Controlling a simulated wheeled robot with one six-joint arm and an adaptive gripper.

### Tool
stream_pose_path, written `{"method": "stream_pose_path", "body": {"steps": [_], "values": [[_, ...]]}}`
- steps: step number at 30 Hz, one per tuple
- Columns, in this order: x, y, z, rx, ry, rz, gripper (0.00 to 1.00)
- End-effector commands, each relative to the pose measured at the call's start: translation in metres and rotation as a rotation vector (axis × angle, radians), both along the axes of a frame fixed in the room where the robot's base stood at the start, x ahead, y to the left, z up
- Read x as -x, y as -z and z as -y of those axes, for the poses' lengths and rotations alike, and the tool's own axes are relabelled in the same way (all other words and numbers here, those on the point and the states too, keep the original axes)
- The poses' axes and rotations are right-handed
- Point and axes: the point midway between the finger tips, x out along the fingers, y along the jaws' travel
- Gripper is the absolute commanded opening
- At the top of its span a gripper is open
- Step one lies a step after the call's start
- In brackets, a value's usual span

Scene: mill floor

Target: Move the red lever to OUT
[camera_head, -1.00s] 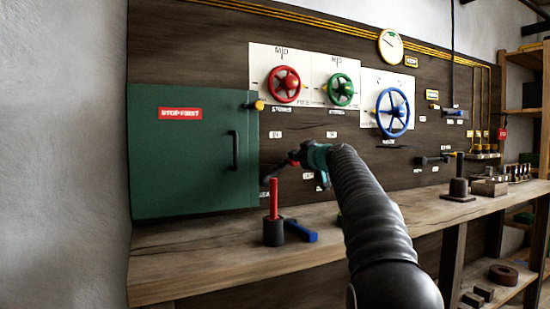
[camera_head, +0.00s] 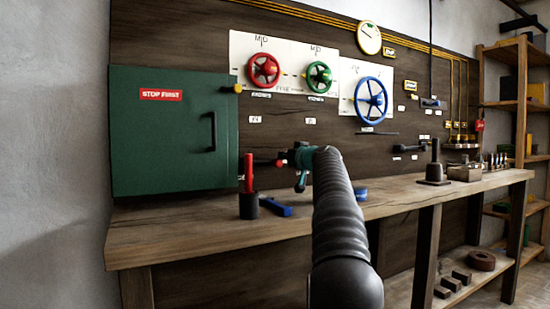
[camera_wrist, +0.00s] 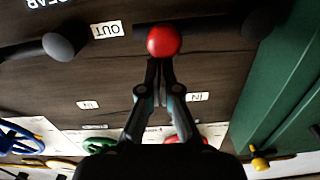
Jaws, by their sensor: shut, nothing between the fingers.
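The red lever's ball knob (camera_wrist: 164,42) is in the upper middle of the upside-down wrist view, close beside the OUT label (camera_wrist: 107,30). Its dark arm runs right to a dark hub (camera_wrist: 262,22). An IN label (camera_wrist: 197,97) lies lower in that picture, on the panel's higher side. In the head view the knob (camera_head: 279,162) shows just left of my gripper (camera_head: 300,178), and the arm looks nearly level. My gripper's fingertips (camera_wrist: 160,88) are shut and empty, right by the knob; I cannot tell whether they touch it.
A grey-knobbed lever (camera_wrist: 58,46) is beside OUT in the wrist view. The green cabinet (camera_head: 170,140) stands left of the lever. Handwheels (camera_head: 319,77) are above.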

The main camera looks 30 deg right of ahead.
Motion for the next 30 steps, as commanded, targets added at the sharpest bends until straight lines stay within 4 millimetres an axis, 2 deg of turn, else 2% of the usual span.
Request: {"method": "stream_pose_path", "body": {"steps": [18,22,30], "values": [[-0.001,0.004,0.001,-0.001,-0.002,-0.007,0.00],[0.000,-0.007,0.001,0.000,-0.002,-0.005,0.00],[0.004,-0.042,0.001,0.001,-0.005,0.000,0.00]]}}
